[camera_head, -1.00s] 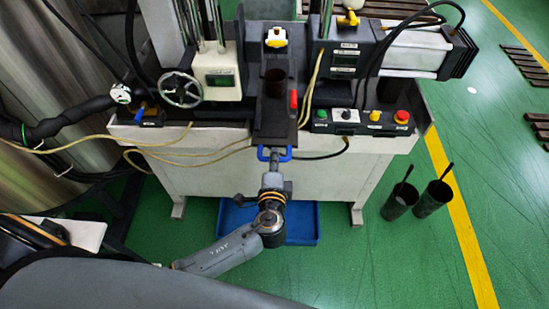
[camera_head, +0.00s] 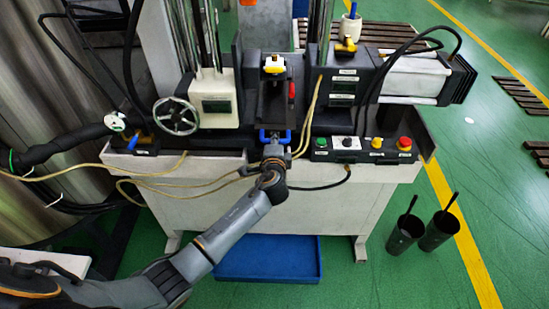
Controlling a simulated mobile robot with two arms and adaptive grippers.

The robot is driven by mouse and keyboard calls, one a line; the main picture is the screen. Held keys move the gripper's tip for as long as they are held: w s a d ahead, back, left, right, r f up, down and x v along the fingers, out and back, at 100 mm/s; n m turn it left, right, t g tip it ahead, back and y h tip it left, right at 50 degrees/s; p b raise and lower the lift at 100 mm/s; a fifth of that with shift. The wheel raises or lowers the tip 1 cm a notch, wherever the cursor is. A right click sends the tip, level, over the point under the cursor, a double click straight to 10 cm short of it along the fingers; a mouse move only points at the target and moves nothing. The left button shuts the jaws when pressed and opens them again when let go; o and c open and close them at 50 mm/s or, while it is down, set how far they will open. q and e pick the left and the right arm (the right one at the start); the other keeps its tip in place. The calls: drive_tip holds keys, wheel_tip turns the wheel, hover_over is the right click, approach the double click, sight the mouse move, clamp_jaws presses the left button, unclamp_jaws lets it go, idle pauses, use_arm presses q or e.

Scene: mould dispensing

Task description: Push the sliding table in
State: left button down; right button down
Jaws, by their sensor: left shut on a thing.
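The sliding table (camera_head: 275,118) is a dark narrow plate at the middle of the machine's bench, with a blue handle (camera_head: 263,136) at its front end. It sits well back between the machine's two sides, its front end near the bench's front edge. My left gripper (camera_head: 275,140) is shut on the blue handle; its fingers are small and partly hidden by the wrist. A red part (camera_head: 292,90) stands at the table's right side. A dark cylinder on the table is hard to make out now. My right gripper is not in view.
A control panel with several coloured buttons (camera_head: 362,147) is right of the table. A handwheel (camera_head: 175,116) is at left. Yellow hoses (camera_head: 150,184) hang near my arm. A blue tray (camera_head: 268,262) and two dark cups (camera_head: 422,232) stand on the green floor.

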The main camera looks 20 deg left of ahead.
use_arm(q)
drive_tip(key=shift+w+a+r, duration=0.1)
drive_tip(key=shift+w+a, duration=0.05)
drive_tip(key=shift+w, duration=0.45)
drive_tip(key=shift+w+a+r, duration=0.1)
drive_tip(key=shift+w+a, duration=0.05)
drive_tip(key=shift+w, duration=0.4)
drive_tip(key=c, duration=1.3)
unclamp_jaws()
drive_tip(key=shift+c, duration=0.2)
drive_tip(key=shift+s, duration=0.1)
drive_tip(key=shift+f, duration=0.1)
drive_tip(key=shift+s, duration=0.1)
drive_tip(key=v, duration=1.2)
